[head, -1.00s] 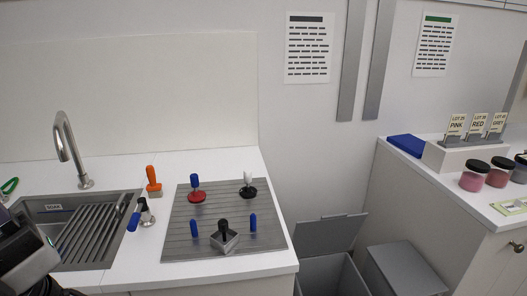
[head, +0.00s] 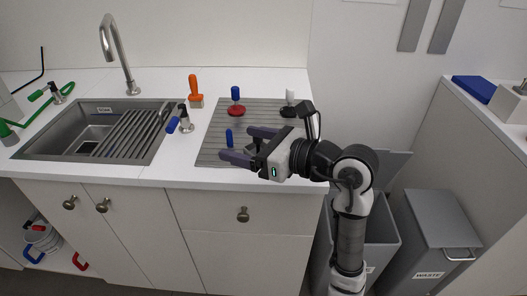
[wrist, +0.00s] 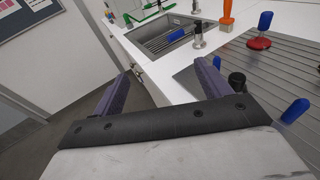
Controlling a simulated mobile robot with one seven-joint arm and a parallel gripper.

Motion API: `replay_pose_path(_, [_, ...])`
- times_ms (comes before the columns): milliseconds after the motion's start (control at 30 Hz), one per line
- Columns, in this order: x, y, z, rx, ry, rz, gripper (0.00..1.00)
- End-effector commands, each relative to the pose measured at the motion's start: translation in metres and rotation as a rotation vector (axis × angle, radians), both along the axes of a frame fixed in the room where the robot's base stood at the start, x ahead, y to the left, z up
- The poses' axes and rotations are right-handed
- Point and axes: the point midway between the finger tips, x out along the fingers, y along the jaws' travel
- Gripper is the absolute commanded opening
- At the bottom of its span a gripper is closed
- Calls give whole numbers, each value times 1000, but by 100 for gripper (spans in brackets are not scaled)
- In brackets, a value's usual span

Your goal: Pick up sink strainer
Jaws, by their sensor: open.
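No piece is labelled as the sink strainer, so I cannot tell for certain which it is. A square metal piece with a black knob sits on the grey ribbed drainboard (head: 212,150); my gripper mostly hides it in the head view, and its black knob (wrist: 237,80) shows in the wrist view. A red disc with a blue handle (head: 236,108) and a black disc with a white handle (head: 290,108) stand behind it. Blue pegs (head: 229,138) stand upright beside it. My gripper (head: 245,143) is open and empty over the drainboard's front, fingers pointing left.
The sink (head: 85,125) with a rack and faucet (head: 115,55) lies left. A waste bin (head: 435,235) and another open bin stand right of the counter.

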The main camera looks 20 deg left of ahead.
Motion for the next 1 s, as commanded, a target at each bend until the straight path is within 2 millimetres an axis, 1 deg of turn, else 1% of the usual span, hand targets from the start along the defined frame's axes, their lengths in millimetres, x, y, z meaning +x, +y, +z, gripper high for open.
replay_pose_path(33, [20, -24, -17, -72, 1, -98, 76])
replay_pose_path(100, [39, -51, -35, -155, 11, -199, 76])
replay_pose_path(200, [53, -76, -49, -225, 26, -285, 76])
replay_pose_path(267, [58, -80, -53, -242, 32, -306, 76])
replay_pose_path(367, [64, -73, -58, -249, 35, -311, 76])
replay_pose_path(500, [76, -49, -68, -249, 37, -307, 76])
replay_pose_path(633, [87, -29, -78, -248, 35, -308, 76])
replay_pose_path(733, [93, -20, -83, -247, 35, -309, 76])
replay_pose_path(933, [98, -8, -88, -247, 34, -308, 76])
replay_pose_path(1000, [101, -1, -92, -247, 36, -308, 76])
